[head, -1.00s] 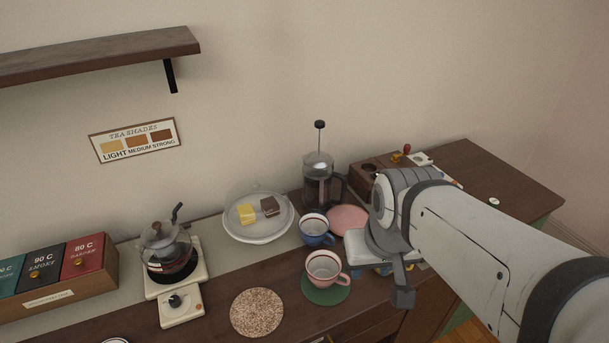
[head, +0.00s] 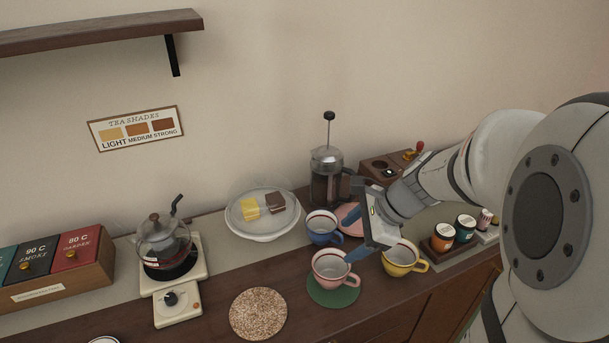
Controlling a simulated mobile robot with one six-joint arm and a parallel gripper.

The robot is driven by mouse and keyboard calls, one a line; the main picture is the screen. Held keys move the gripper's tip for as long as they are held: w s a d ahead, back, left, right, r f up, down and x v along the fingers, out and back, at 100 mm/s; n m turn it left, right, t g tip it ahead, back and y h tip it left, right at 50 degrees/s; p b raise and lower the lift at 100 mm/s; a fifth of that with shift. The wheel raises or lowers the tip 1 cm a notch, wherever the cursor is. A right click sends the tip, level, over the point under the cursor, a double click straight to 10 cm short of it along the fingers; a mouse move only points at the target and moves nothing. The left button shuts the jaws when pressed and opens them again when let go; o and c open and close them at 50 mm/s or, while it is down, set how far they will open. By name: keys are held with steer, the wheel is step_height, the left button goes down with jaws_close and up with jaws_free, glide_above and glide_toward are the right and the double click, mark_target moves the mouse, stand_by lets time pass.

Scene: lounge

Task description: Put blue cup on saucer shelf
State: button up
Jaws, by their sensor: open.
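The blue cup (head: 321,229) stands upright on the counter, just right of the cake plate and behind the pink cup. My gripper (head: 354,236) is open and empty, just right of the blue cup, with its blue-padded fingers pointing left toward it. I cannot tell whether a finger touches the cup. A dark wooden shelf (head: 95,32) is on the wall at the upper left; no saucer shows on its visible part, and I cannot tell whether it is the saucer shelf.
The pink cup (head: 331,267) stands on a green mat (head: 334,296), with the yellow cup (head: 402,259) to its right. A pink disc (head: 349,217) is partly hidden by my gripper. The French press (head: 327,174) stands behind. A cork mat (head: 258,313) lies bare in front.

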mark_target(339, 233)
steer(key=w+d+f+m+t+y+b, duration=0.2)
steer(key=w+d+f+m, duration=0.25)
steer(key=w+m, duration=0.35)
steer(key=shift+m, duration=0.9)
steer(key=x, duration=0.5)
steer(key=s+x, duration=0.1)
steer(key=x, duration=0.1)
steer(key=shift+w+a+f+b, duration=0.15)
steer(key=shift+a+f+b, duration=0.1)
steer(key=shift+a+b, duration=0.1)
jaws_close()
